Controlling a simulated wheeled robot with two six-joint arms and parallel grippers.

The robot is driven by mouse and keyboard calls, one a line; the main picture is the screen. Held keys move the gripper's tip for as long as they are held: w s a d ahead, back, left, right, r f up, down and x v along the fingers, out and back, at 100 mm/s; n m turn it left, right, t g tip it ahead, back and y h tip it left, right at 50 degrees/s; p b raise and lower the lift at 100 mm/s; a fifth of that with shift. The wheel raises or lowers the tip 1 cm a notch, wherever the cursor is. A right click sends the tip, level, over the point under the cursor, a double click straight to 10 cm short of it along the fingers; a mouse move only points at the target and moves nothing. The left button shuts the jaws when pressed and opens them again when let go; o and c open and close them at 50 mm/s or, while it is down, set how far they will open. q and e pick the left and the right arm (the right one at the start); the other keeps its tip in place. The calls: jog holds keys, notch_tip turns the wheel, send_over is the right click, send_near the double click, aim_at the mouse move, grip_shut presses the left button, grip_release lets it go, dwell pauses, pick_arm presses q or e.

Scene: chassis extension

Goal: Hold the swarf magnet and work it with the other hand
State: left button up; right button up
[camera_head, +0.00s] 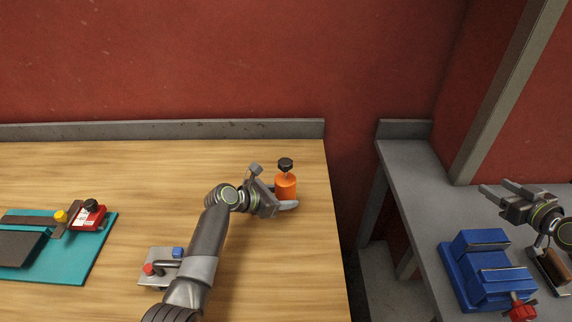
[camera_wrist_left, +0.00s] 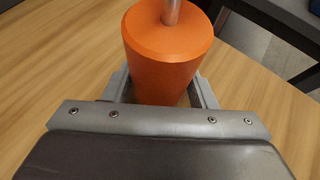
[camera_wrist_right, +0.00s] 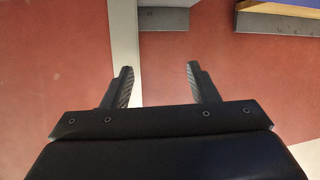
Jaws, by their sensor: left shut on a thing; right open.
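The swarf magnet (camera_head: 286,188) is an orange cylinder with a metal stem and a black knob (camera_head: 285,164) on top. It is upright near the right edge of the wooden table. My left gripper (camera_head: 285,196) is shut around its orange body. In the left wrist view the orange body (camera_wrist_left: 165,50) sits between the fingers and the stem rises out of its top; the knob is out of frame. My right gripper (camera_head: 502,192) is open and empty at the far right, above the grey bench, well away from the magnet. Its spread fingers (camera_wrist_right: 160,87) show in the right wrist view.
A blue vise (camera_head: 485,268) with a red part stands on the grey bench (camera_head: 405,165). A gap separates this bench from the wooden table (camera_head: 120,175). A teal mat (camera_head: 85,260) with a red tool (camera_head: 88,214) lies left. A small plate with red and blue knobs (camera_head: 160,265) sits beside my left arm.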

jog(key=a+r+n+g+y, duration=0.1)
jog(key=a+r+n+y, duration=0.3)
jog(key=a, duration=0.8)
jog(key=a+r+g+y, duration=0.15)
jog(key=a+y, duration=0.35)
jog(key=a, duration=0.6)
jog(key=n+g+y, duration=0.1)
jog(key=n+y, duration=0.2)
jog(key=n, duration=0.1)
send_near(291, 168)
jog(key=x, duration=1.1)
jog(key=shift+w+a+r, duration=0.1)
jog(key=shift+w+a, duration=0.1)
jog(key=shift+a, duration=0.1)
grip_shut()
